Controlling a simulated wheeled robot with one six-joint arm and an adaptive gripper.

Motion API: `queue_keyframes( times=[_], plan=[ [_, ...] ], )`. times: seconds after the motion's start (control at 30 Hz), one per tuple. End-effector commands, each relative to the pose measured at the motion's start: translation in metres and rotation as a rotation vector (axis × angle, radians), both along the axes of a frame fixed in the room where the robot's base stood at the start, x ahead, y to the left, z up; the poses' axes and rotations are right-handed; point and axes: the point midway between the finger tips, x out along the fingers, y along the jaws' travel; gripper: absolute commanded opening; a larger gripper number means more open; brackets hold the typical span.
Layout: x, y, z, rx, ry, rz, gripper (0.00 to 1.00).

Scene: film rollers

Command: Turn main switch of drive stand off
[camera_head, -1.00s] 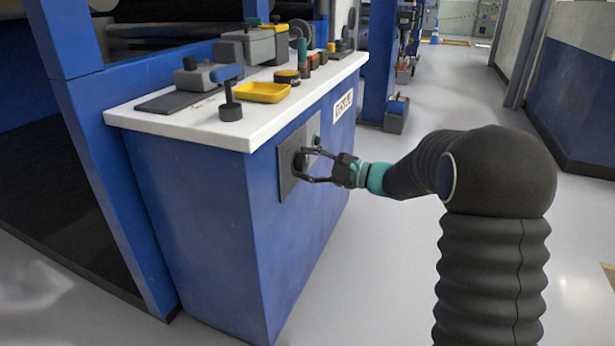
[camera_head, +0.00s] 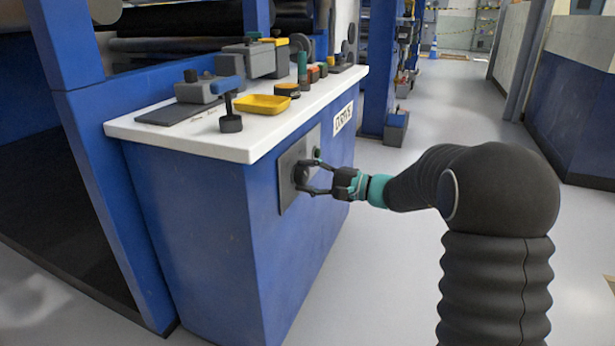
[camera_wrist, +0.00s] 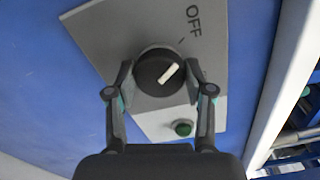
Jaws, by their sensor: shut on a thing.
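The main switch (camera_wrist: 158,72) is a round black knob with a white pointer bar. It sits on a grey plate (camera_wrist: 107,38) on the blue side of the drive stand (camera_head: 222,230). The word OFF is printed on the plate, with a short tick mark between it and the knob. My gripper (camera_wrist: 158,80) is shut on the knob, one finger on each side. In the head view the knob (camera_head: 301,174) is partly hidden by my gripper (camera_head: 305,178).
A green button (camera_wrist: 183,128) is on a lighter plate beside the knob, close to one finger. The white worktop (camera_head: 190,137) overhangs the panel and carries a yellow tray (camera_head: 262,104) and several tools. Open floor (camera_head: 385,270) lies right of the stand.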

Motion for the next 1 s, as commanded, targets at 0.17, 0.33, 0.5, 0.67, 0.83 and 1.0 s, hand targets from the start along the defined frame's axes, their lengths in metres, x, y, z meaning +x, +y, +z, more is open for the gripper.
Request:
queue_keyframes(
  times=[0.17, 0.33, 0.5, 0.67, 0.83, 1.0],
  plan=[
    [0.0, 0.0, 0.0, -0.001, -0.003, 0.001, 0.18],
    [0.0, 0.0, 0.0, 0.0, -0.002, 0.001, 0.6],
    [0.0, 0.0, 0.0, 0.0, -0.001, 0.001, 0.78],
    [0.0, 0.0, 0.0, 0.0, -0.001, 0.0, 0.78],
    [-0.002, -0.006, 0.0, -0.001, -0.001, -0.001, 0.78],
    [-0.01, -0.03, 0.0, 0.0, 0.0, -0.003, 0.78]
  ],
)
